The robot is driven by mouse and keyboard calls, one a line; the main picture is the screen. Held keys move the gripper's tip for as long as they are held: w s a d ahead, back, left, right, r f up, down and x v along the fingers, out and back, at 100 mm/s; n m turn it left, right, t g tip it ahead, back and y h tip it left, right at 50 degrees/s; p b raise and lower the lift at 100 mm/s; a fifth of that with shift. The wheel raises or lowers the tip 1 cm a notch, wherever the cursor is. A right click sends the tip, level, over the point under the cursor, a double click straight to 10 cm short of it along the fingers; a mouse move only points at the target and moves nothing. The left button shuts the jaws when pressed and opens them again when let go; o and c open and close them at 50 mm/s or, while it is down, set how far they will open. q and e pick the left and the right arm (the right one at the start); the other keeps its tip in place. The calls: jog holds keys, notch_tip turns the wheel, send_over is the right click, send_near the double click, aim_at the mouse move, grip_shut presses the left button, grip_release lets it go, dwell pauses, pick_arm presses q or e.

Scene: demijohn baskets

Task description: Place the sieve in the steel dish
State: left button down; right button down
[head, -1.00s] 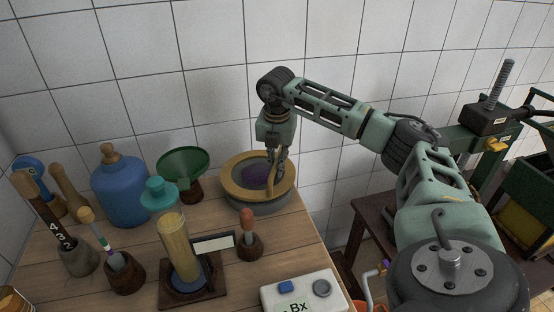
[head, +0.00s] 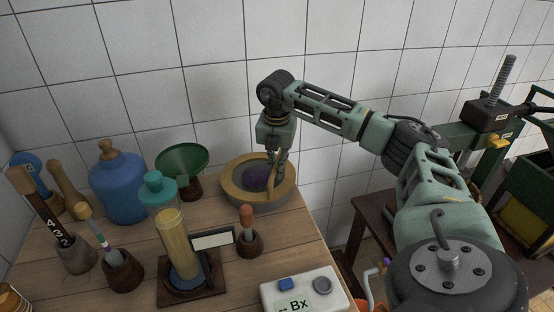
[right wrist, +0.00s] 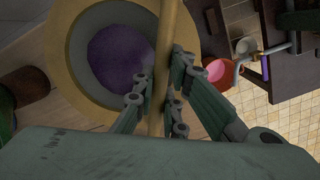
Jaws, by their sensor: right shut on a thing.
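The sieve (head: 232,189) has a tan wooden rim and a wooden bar, with a purple patch in its middle. It also shows in the right wrist view (right wrist: 76,82). My right gripper (head: 279,174) points down at the sieve's right side. In the right wrist view its fingers (right wrist: 157,105) are shut on the wooden bar. My left gripper is not in view.
A green funnel (head: 184,158) and a blue jug (head: 120,188) stand left of the dish. A glass cylinder (head: 176,240), a dropper in a wooden holder (head: 249,242) and a white box (head: 303,292) stand in front. The tiled wall is close behind; the table's edge is at right.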

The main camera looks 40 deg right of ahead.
jog(key=shift+f, duration=0.3)
jog(key=c, duration=1.7)
grip_release()
jog(key=r, duration=0.4)
jog(key=a+r, duration=0.1)
jog(key=r, duration=0.3)
jog(key=s+r, duration=0.1)
jog(key=r, duration=0.3)
jog(key=shift+s+a, duration=0.1)
jog(key=shift+a, duration=0.05)
jog(key=shift+f, duration=0.1)
